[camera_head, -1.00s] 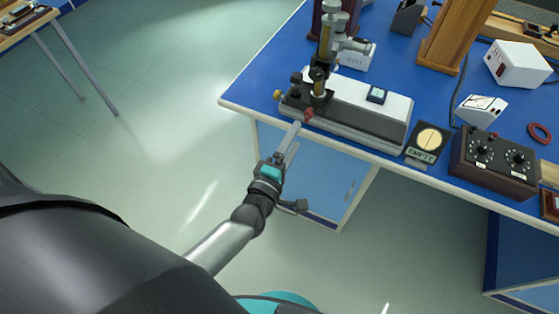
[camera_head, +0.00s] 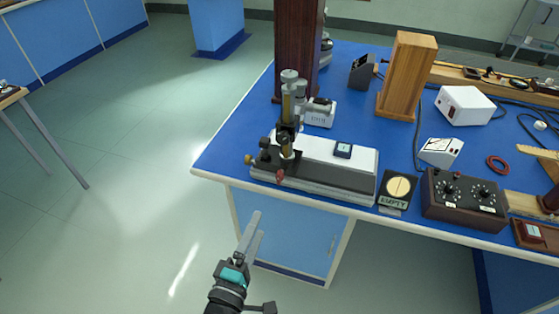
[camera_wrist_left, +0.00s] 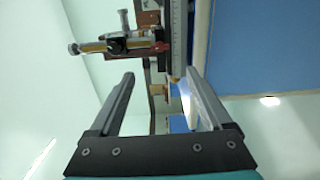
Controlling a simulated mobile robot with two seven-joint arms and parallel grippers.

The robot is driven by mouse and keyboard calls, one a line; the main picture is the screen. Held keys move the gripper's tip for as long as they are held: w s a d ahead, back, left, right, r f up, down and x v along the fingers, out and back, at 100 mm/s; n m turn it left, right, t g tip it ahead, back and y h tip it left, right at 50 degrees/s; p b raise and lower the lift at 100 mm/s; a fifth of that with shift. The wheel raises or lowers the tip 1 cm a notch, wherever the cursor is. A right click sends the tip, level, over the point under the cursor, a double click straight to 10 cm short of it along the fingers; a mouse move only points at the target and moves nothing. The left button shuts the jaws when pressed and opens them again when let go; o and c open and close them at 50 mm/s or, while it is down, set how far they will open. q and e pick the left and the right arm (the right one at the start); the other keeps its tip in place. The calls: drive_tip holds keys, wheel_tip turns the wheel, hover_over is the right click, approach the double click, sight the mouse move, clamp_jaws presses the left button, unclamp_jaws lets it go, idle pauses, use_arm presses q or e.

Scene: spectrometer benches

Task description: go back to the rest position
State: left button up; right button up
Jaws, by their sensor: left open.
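My left gripper (camera_head: 253,232) hangs in front of the blue bench's left front part, below the bench-top edge and apart from it. In the left wrist view its two fingers (camera_wrist_left: 160,98) stand wide apart with nothing between them. Past the fingers, the instrument with brass parts (camera_wrist_left: 118,43) shows at the top of that view. My right gripper is not in view.
The floor left of the bench (camera_head: 140,140) is clear.

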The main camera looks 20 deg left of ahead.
use_arm(q)
drive_tip(key=s+f+m+g+h, duration=0.1)
drive_tip(key=s+f+m+g, duration=0.35)
drive_tip(key=f, duration=0.65)
drive_tip(key=s+f+m+g, duration=0.35)
drive_tip(key=f+m, duration=0.25)
drive_tip(key=f, duration=0.5)
drive_tip(key=s+a+f+m+g, duration=0.1)
drive_tip(key=s+f+m+g, duration=0.2)
drive_tip(key=s, duration=0.4)
drive_tip(key=s+a+f+m+g+y, duration=0.1)
drive_tip(key=s+f+m+g, duration=0.2)
drive_tip(key=s+f, duration=0.3)
drive_tip(key=s+a+f+m+g, duration=0.2)
drive_tip(key=s+f+m+g, duration=0.1)
drive_tip(key=s, duration=0.7)
wheel_tip(320, 180, down, 2)
drive_tip(key=shift+f+m+y, duration=0.1)
drive_tip(key=shift+m+y, duration=0.2)
drive_tip(key=shift+m, duration=0.15)
